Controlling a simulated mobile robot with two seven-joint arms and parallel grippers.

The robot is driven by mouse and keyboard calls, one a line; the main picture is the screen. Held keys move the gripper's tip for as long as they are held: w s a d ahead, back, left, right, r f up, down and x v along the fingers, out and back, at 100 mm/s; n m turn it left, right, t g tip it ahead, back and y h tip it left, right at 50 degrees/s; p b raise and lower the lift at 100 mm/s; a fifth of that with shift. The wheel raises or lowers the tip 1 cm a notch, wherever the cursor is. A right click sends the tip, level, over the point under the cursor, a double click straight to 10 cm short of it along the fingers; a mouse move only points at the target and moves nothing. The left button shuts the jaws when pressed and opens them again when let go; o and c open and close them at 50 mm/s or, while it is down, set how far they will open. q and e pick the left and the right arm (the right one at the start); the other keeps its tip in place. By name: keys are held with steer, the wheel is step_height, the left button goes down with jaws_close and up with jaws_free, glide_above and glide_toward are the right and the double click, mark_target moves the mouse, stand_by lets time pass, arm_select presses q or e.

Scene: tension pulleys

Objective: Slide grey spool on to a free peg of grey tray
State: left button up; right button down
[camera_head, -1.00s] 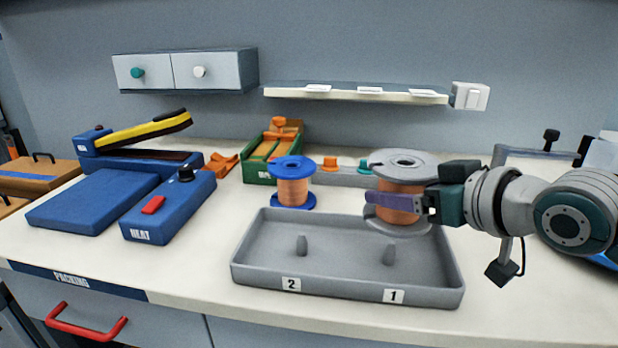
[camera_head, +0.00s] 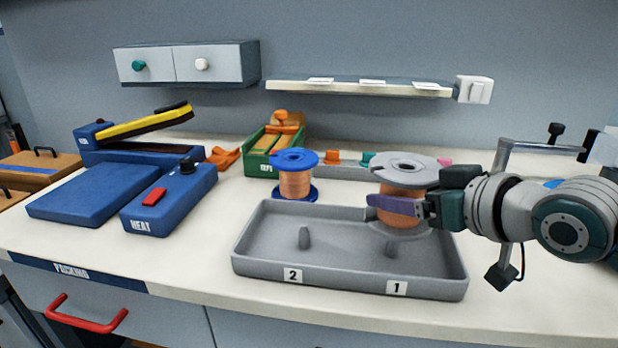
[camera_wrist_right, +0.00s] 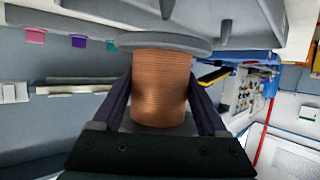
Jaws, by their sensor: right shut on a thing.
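The grey spool (camera_head: 405,170) has grey flanges and copper wire, and stands upright in my right gripper (camera_head: 400,208). The gripper is shut on its copper winding, which also fills the middle of the right wrist view (camera_wrist_right: 160,85). In the head view the spool is over the back right part of the grey tray (camera_head: 350,284); its lower flange is partly hidden, and I cannot tell how high it is. The tray has two bare pegs: one (camera_head: 304,238) by label 2, and one (camera_head: 391,257) by label 1, in front of the spool. My left gripper is out of view.
A blue spool (camera_head: 295,176) stands just behind the tray's left part. A blue heat sealer (camera_head: 168,198) is to the left, and a green box (camera_head: 262,160) is behind. A shelf (camera_head: 358,88) hangs above the back of the table.

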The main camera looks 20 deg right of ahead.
steer(key=shift+f, duration=0.35)
stand_by(0.6)
stand_by(0.3)
steer(key=shift+f, duration=0.1)
steer(key=shift+w+f+b, duration=0.1)
steer(key=shift+f+b, duration=0.9)
steer(key=shift+f, duration=0.4)
steer(key=shift+f, duration=0.15)
stand_by(0.5)
steer(key=shift+f+b, duration=0.95)
steer(key=shift+f, duration=0.25)
